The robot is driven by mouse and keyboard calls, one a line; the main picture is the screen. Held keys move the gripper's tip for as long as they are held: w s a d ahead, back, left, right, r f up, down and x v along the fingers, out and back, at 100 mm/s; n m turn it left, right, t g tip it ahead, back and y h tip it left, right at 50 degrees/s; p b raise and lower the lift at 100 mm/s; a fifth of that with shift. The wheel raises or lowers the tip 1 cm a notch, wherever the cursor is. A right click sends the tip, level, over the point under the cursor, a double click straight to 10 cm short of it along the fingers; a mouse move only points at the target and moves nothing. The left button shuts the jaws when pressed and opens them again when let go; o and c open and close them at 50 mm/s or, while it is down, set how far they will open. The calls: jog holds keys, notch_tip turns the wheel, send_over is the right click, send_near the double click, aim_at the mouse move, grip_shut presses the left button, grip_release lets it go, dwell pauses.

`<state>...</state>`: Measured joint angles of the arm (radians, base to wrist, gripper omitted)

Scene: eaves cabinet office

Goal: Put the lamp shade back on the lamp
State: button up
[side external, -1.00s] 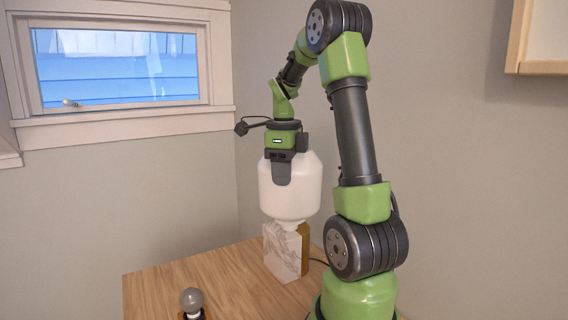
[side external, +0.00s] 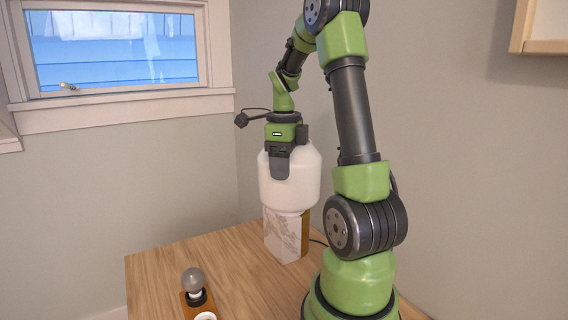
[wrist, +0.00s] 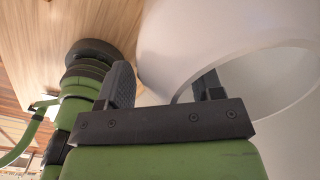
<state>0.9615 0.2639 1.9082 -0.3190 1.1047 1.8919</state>
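The white lamp shade (side external: 298,190) is upright at the top of the marble-and-wood lamp base (side external: 283,235) on the table. The shade's lower end meets the top of the base in the side view; I cannot tell whether it is fully seated. My gripper (side external: 281,172) comes down from above and is shut on the shade's upper rim. One dark finger shows on the outside of the shade. In the wrist view, my gripper (wrist: 165,88) has its fingers on either side of the shade's wall (wrist: 185,40), one by the round opening. The lamp's fitting is hidden.
A grey bulb (side external: 194,280) in a dark socket stands on a small brown block at the table's front, beside a white ring (side external: 206,316). A dark cord (side external: 318,242) runs from the base. The wooden tabletop (side external: 165,265) is clear on the left.

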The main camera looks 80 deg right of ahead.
notch_tip(320, 180, up, 10)
jog(key=shift+a, duration=0.15)
dwell(0.6)
dwell(0.3)
jog(key=w+a+n+t, duration=0.3)
jog(key=a+n, duration=1.1)
jog(key=n, duration=0.1)
jog(key=s+a+f+n+t+y, duration=0.2)
jog(key=s+a+n+t, duration=0.2)
jog(key=a+n, duration=0.7)
jog(key=n, duration=0.5)
jog(key=shift+s+n, duration=0.15)
jog(key=shift+n, duration=0.25)
jog(key=shift+a, duration=0.1)
